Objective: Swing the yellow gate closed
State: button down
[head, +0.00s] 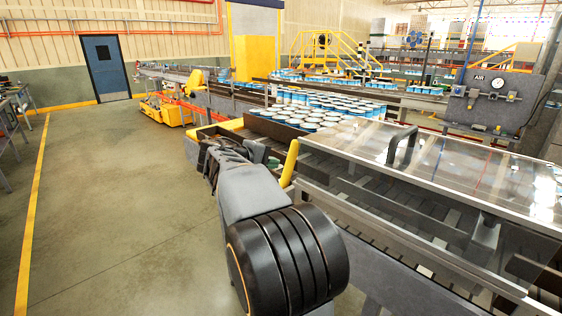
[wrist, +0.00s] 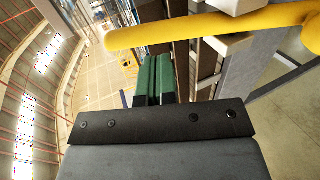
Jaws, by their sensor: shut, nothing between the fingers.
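The yellow gate appears in the head view as a short, rounded yellow bar (head: 290,163) standing up beside the conveyor's near edge, just right of my arm. In the wrist view, a long yellow bar (wrist: 205,31) with a rounded end crosses the top, past my fingertips. I take it to be the same bar. My gripper (wrist: 153,62) has green finger pads pressed together, with nothing between them. In the head view my gripper (head: 256,152) is small and partly hidden behind my arm. I cannot tell whether the fingers touch the bar.
A conveyor carries many white-topped blue cans (head: 345,105). A clear cover (head: 440,160) with a black handle (head: 402,147) lies over its near part. A gauge panel (head: 490,100) stands at the right. The floor (head: 110,200) to the left is clear, up to a blue door (head: 105,68).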

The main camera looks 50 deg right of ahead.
aim_at(287, 163)
jog(key=shift+p+x, duration=0.3)
jog(key=shift+x, duration=1.65)
jog(key=shift+d, duration=0.1)
